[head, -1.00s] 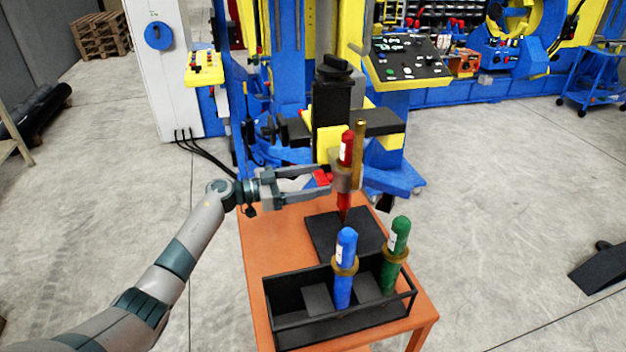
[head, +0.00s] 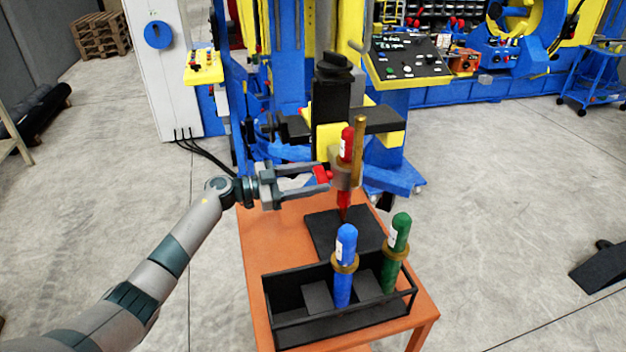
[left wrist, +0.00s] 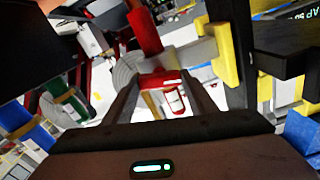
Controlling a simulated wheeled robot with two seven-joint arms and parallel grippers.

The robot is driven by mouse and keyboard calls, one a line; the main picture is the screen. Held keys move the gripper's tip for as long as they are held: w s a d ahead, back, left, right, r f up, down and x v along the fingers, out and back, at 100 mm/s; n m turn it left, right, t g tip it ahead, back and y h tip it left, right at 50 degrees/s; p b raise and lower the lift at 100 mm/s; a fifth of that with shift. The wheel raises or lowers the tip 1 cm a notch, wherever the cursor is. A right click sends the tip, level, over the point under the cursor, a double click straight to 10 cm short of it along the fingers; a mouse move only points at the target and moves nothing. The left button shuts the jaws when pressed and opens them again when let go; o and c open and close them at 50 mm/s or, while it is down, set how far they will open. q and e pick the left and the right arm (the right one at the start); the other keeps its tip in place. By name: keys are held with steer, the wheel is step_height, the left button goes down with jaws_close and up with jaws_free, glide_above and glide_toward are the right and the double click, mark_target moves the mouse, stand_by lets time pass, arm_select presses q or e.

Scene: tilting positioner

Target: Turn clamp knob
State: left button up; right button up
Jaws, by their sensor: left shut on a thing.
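The red clamp knob (head: 322,174) sits on the left side of the grey clamp (head: 344,178), which holds an upright red cylinder (head: 346,146) with a white label. My left gripper (head: 325,177) reaches the knob from the left, its two fingers closed on the knob's sides. In the left wrist view the red knob (left wrist: 158,80) shows between the fingertips, partly hidden by them, with the red cylinder (left wrist: 145,30) just beyond. My right gripper is in neither view.
A black tray (head: 290,325) on the orange table (head: 262,245) holds a blue cylinder (head: 346,245) and a green cylinder (head: 399,235) near the clamp. A black plate (head: 325,232) lies below the red cylinder. The blue and yellow machine stands behind.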

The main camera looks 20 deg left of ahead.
arm_select(q)
steer(key=m+b, duration=0.2)
steer(key=m, duration=0.1)
steer(key=shift+f+m, duration=0.15)
steer(key=shift+m, duration=0.15)
arm_select(e)
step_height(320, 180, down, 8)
steer(key=b, duration=0.6)
arm_select(q)
steer(key=shift+s+m+b, duration=0.1)
steer(key=shift+m+b, duration=4.35)
steer(key=shift+m, duration=4.45)
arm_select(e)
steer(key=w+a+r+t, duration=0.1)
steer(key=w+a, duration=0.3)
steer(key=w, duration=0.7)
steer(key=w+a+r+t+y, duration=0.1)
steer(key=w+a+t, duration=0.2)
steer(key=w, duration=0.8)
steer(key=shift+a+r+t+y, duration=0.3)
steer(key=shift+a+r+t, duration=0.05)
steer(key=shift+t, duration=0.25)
arm_select(q)
steer(key=o, duration=1.1)
steer(key=shift+c, duration=0.2)
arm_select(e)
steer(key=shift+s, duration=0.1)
